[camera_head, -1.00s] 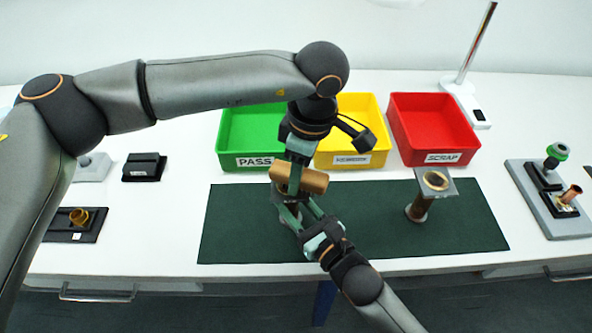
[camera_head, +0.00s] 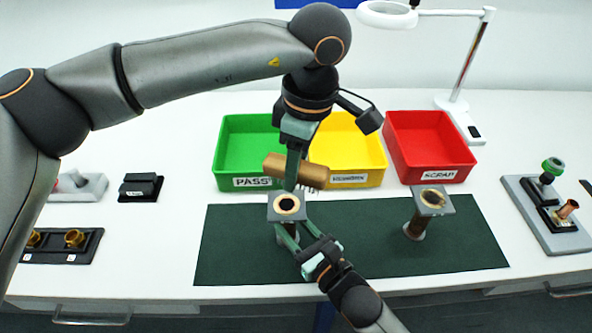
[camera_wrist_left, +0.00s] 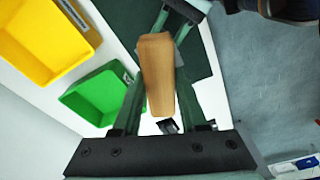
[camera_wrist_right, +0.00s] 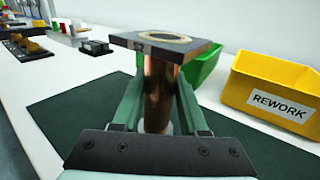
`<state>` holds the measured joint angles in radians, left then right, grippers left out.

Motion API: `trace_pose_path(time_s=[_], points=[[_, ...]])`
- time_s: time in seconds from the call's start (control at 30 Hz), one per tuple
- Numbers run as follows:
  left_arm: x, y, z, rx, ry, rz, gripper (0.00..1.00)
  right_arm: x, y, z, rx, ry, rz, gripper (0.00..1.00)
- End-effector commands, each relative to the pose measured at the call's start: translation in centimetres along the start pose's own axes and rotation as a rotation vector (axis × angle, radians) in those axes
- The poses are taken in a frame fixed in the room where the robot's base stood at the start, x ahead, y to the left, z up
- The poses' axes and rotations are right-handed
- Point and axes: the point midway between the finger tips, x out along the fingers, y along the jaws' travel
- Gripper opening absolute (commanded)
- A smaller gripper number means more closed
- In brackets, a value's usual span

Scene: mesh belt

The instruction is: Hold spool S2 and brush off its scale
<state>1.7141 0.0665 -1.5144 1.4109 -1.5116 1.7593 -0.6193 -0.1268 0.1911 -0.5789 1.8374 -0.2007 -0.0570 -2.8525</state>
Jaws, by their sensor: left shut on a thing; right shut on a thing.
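My left gripper (camera_head: 292,180) is shut on a wooden-handled brush (camera_head: 300,172), whose dark bristles show below its right end. In the left wrist view the brush handle (camera_wrist_left: 158,75) lies between the fingers. The brush is just above and behind the spool (camera_head: 287,207), apart from its top as far as I can tell. My right gripper (camera_head: 288,238) is shut on this spool's copper barrel (camera_wrist_right: 158,95). The spool is upright, with a square grey top flange and a ringed hole. Its lower end is hidden, so I cannot tell whether it touches the mat.
A second spool (camera_head: 430,203) stands on the green mat (camera_head: 360,250). Green (camera_head: 226,155), yellow (camera_head: 372,160) and red (camera_head: 430,145) bins stand behind. A fixture (camera_head: 545,225) is at right, a black holder with brass rings (camera_head: 60,250) at left, and a lamp (camera_head: 462,90) at back.

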Motion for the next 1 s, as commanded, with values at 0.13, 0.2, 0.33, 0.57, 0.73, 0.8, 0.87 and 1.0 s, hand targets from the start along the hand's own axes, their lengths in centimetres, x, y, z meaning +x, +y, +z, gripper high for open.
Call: trace_pose_path(time_s=[0.13, 0.2, 0.33, 0.57, 0.73, 0.8, 0.87, 1.0], points=[[-0.03, 0.01, 0.01, 0.000, 0.000, 0.000, 0.00, 0.03, -0.03, 0.11, 0.000, -0.003, 0.000, 0.00], [-0.02, 0.01, 0.00, 0.000, 0.000, 0.000, 0.00, 0.03, -0.03, 0.11, 0.000, -0.002, 0.000, 0.00], [-0.01, 0.01, 0.00, 0.000, 0.000, 0.000, 0.00, 0.02, -0.03, 0.10, 0.000, -0.002, 0.000, 0.00], [0.00, 0.01, 0.00, 0.000, 0.000, 0.000, 0.00, 0.02, -0.02, 0.07, 0.000, -0.002, 0.000, 0.69], [0.01, 0.01, 0.00, 0.000, 0.000, 0.000, 0.00, 0.01, -0.01, 0.04, 0.000, -0.001, 0.000, 0.78], [0.01, 0.01, -0.01, 0.000, 0.000, 0.000, 0.00, 0.01, -0.01, 0.03, 0.000, -0.001, 0.000, 0.78], [0.01, 0.01, -0.01, 0.000, 0.000, 0.000, 0.00, -0.01, 0.00, 0.02, 0.000, 0.000, 0.000, 0.78], [0.01, 0.01, -0.01, 0.000, 0.000, 0.000, 0.00, -0.60, -0.01, -0.07, 0.000, 0.001, -0.001, 0.78]])
